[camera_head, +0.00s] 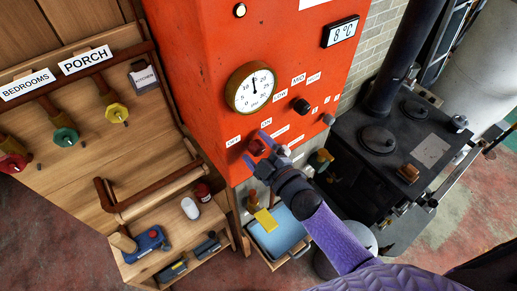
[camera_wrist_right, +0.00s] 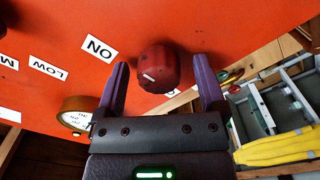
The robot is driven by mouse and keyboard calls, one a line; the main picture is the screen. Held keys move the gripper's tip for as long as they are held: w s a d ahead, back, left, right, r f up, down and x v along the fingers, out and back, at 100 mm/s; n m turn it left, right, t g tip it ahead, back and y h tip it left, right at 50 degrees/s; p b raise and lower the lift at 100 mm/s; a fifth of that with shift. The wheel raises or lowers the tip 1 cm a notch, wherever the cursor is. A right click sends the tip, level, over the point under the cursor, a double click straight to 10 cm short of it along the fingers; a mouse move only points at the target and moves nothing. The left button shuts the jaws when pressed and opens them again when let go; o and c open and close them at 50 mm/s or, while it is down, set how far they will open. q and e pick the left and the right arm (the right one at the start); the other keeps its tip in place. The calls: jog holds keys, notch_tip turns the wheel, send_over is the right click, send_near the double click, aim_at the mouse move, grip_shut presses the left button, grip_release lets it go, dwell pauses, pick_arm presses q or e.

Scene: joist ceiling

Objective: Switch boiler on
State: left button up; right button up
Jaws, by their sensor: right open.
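The orange-red boiler (camera_head: 205,70) fills the upper middle of the head view. Its red knob (camera_head: 257,147) sits low on the front, between the OFF label (camera_head: 232,141) and the ON label (camera_head: 266,122). My right gripper (camera_head: 264,150) is at this knob, open. In the wrist view, which is turned over, the knob (camera_wrist_right: 158,68) lies between the two purple fingers, with a visible gap on each side. A short white mark shows on the knob. The ON label (camera_wrist_right: 99,48) is to its left; the opposite label is mostly hidden. My left gripper is not in view.
A black knob (camera_head: 301,105) and a round gauge (camera_head: 251,87) sit above on the boiler. A display (camera_head: 340,31) reads 8 °C. A dark stove (camera_head: 385,165) stands at right, a wooden bench (camera_head: 180,235) at lower left, and valves (camera_head: 64,137) on the left panel.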

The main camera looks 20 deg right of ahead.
jog(key=v, duration=1)
jog(key=s+d+f+m+g+h+b, duration=0.1)
jog(key=s+f+m+g+h+b, duration=0.3)
jog(key=f, duration=0.7)
jog(key=s+d+f+g+y+b, duration=0.1)
jog(key=f+b, duration=0.4)
jog(key=f, duration=0.6)
jog(key=s+d+f+m+g+h+b, duration=0.1)
jog(key=s+f+m+g+h+b, duration=0.3)
jog(key=f, duration=0.7)
jog(key=s+f+m+g+b, duration=0.3)
jog(key=s+f+g+b, duration=0.4)
jog(key=s+f, duration=1.2)
notch_tip(320, 180, down, 2)
jog(key=b, duration=0.4)
jog(key=shift+s+d+y, duration=0.2)
jog(key=shift+s+y, duration=0.1)
